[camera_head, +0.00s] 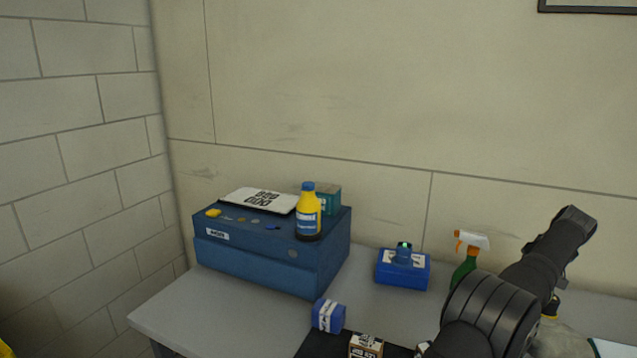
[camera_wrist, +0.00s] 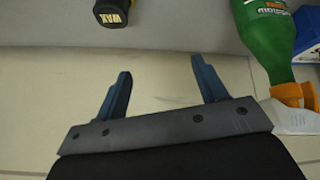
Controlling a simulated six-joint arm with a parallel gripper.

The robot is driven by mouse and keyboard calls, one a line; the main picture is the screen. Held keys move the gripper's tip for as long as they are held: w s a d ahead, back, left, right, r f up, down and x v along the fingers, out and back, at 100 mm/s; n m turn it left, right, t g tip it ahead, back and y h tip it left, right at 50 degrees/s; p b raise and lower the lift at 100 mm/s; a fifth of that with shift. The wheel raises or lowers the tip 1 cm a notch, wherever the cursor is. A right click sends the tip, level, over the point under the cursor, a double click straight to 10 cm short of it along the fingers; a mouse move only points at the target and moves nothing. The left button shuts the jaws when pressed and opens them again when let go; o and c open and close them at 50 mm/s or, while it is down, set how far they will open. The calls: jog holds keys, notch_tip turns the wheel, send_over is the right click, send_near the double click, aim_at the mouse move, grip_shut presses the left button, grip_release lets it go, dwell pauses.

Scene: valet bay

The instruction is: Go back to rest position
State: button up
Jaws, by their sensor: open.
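My gripper (camera_wrist: 161,68) shows in the wrist view with its two blue fingers spread apart and nothing between them. In the head view my black arm rises at the right, over the right part of the table; the gripper's fingers cannot be made out there. A green spray bottle (camera_wrist: 265,35) is to the right of the fingers in the wrist view, apart from them. A dark container marked WAX (camera_wrist: 112,14) is at the top, also clear of the fingers.
A blue case (camera_head: 260,262) at the left bears a yellow bottle (camera_head: 308,213), a white pad (camera_head: 242,197) and a teal box (camera_head: 331,196). A blue box (camera_head: 403,277) stands beside the spray bottle (camera_head: 464,270). Small boxes (camera_head: 328,315) are in front. Grey tabletop (camera_head: 200,310) is bare at front left.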

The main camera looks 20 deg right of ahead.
jog(key=w+f, duration=0.6)
jog(key=w, duration=0.2)
jog(key=shift+w+d+f, duration=0.25)
jog(key=shift+w+d, duration=0.1)
jog(key=shift+d, duration=0.05)
jog(key=shift+o, duration=0.2)
